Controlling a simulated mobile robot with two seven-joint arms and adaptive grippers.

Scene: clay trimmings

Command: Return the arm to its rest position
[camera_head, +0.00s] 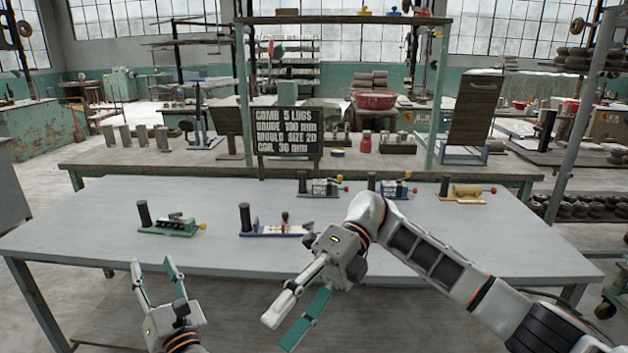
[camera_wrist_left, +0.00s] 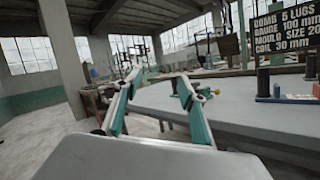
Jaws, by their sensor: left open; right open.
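My left gripper (camera_head: 158,285) is open and empty at the lower left of the head view, in front of the grey table's near edge. Its spread fingers also show in the left wrist view (camera_wrist_left: 150,105), with nothing between them. My right gripper (camera_head: 296,308) is open and empty, pointing down and left near the table's front edge. My right arm (camera_head: 430,255) reaches in from the lower right and crosses over the table, hiding part of its right side.
The grey table (camera_head: 110,235) carries a green device (camera_head: 172,226), a blue device (camera_head: 275,228), and more at the back, including a yellow one (camera_head: 466,194). A black sign (camera_head: 289,131) stands behind. The table's left part is clear.

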